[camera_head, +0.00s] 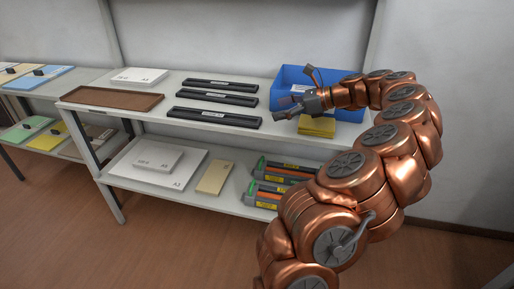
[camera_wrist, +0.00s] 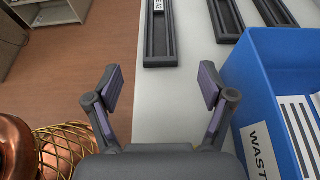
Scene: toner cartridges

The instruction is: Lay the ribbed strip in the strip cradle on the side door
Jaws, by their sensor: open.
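My gripper (camera_head: 299,94) is open and empty above the right part of the upper shelf, beside the blue bin. In the wrist view my gripper (camera_wrist: 162,82) has its fingers spread over bare white shelf and the floor edge. No part is clearly recognisable as the ribbed strip. Striped black and white pieces (camera_wrist: 298,125) lie inside the blue bin (camera_wrist: 258,95), but I cannot tell what they are. Three long black bars (camera_head: 217,115) with white labels lie on the upper shelf; one bar (camera_wrist: 160,45) ends just beyond my fingers. No side door or strip cradle is identifiable.
A yellow block (camera_head: 317,127) sits under my gripper at the shelf's front edge. A brown tray (camera_head: 112,97) and white paper pack (camera_head: 139,77) are at left. The lower shelf (camera_head: 225,203) holds paper packs and orange-grey cartridges (camera_head: 268,185). A side table stands far left.

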